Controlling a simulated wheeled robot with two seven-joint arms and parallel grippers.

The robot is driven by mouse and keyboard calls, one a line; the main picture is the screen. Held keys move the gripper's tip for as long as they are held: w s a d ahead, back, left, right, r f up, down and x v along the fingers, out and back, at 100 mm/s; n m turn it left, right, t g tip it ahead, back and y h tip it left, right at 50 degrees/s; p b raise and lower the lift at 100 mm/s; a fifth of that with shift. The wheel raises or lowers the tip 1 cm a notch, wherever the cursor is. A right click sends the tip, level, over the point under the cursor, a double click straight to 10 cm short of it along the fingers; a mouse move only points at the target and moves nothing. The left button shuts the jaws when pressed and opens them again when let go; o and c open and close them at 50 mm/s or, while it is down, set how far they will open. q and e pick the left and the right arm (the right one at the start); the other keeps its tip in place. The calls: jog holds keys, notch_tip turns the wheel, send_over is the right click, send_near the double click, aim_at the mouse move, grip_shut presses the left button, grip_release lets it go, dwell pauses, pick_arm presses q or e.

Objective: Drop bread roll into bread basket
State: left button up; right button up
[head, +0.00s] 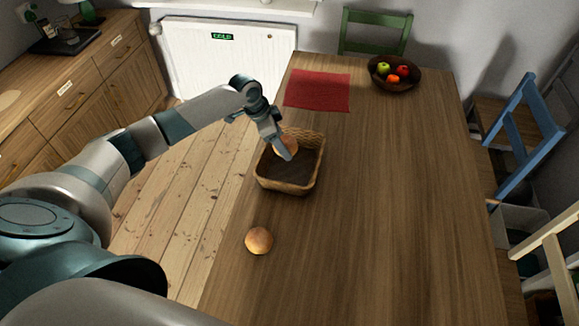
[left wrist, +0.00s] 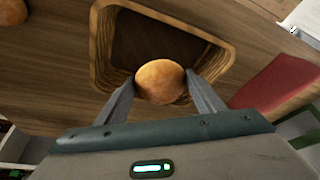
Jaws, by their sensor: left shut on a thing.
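A wicker bread basket (head: 297,187) with a dark inside stands on the wooden table; it also shows in the left wrist view (left wrist: 102,62). My left gripper (head: 284,150) is over the far part of the basket. It is shut on a bread roll (left wrist: 160,81), which sits between the two fingertips and partly shows behind the gripper in the head view (head: 291,143). A second bread roll (head: 259,240) lies on the table in front of the basket, and part of it shows at the top left of the wrist view (left wrist: 12,10). My right gripper is not in view.
A red cloth (head: 317,91) lies behind the basket. A dark bowl (head: 395,89) with several fruits stands at the far right of the table. The table's right side is clear. A green chair (head: 376,33) and a blue chair (head: 517,130) stand around it.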

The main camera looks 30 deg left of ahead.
pick_arm(q)
jog(key=shift+f+b, duration=1.4)
jog(key=shift+f, duration=0.35)
jog(key=o, duration=1.1)
jog(key=b+v, duration=0.3)
jog(key=v, duration=1.4)
jog(key=shift+r+b, duration=0.2)
jog(key=shift+b, duration=0.15)
